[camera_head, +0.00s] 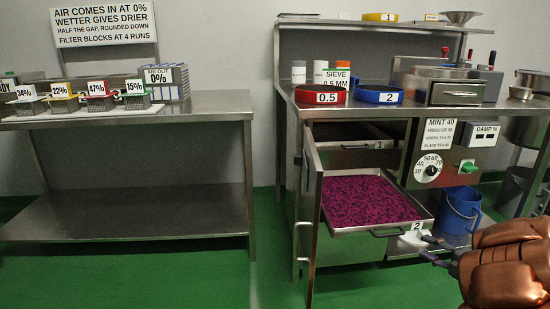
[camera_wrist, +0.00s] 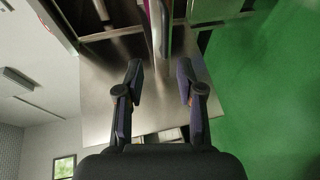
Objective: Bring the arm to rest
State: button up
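My gripper (camera_head: 432,250) is at the right of the head view, in front of the drawer cabinet and close to the handle of a pulled-out tray. In the wrist view my gripper (camera_wrist: 160,85) has its two fingers apart with nothing between them. The tray (camera_head: 345,236) is drawn out of the cabinet and holds purple-red leaf. Its handle (camera_head: 388,233) is on its front face, left of my fingertips, with a small gap. A bar-like handle (camera_wrist: 162,30) shows beyond the fingers in the wrist view. My copper-coloured arm fills the lower right corner.
The cabinet door (camera_head: 312,220) stands open left of the tray. A blue bucket (camera_head: 460,210) stands behind my gripper under the control panel (camera_head: 447,150). A steel table (camera_head: 130,115) with labelled baskets is at the left. Green floor between them is clear.

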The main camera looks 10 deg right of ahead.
jog(key=w+d+r+m+g+h+p, duration=0.1)
jog(key=d+r+m+h+p, duration=0.2)
jog(key=r+m+h+p, duration=0.75)
jog(key=w+d+r+n+g+h+p, duration=0.1)
jog(key=w+d+r+p, duration=0.3)
jog(key=r, duration=1.3)
jog(key=s+a+r+m+g+h+p, duration=0.2)
jog(key=s+a+r+m+p, duration=0.1)
jog(key=s+r+m+p, duration=0.3)
jog(key=s+a+r+m+g+y+p, duration=0.2)
jog(key=s+a+p, duration=0.5)
jog(key=s+a, duration=0.4)
jog(key=s+a+r+m+g+y+p, duration=0.2)
jog(key=s+a+r+g+p, duration=0.3)
jog(key=s+a, duration=0.6)
jog(key=s+a+r+m+g+y+p, duration=0.2)
jog(key=s+a+r+g+y+p, duration=0.1)
jog(key=s+a+p, duration=0.7)
jog(key=shift+s+a+r+g+y, duration=0.2)
jog(key=shift+s+a+g+y, duration=0.4)
jog(key=shift+a+g, duration=0.7)
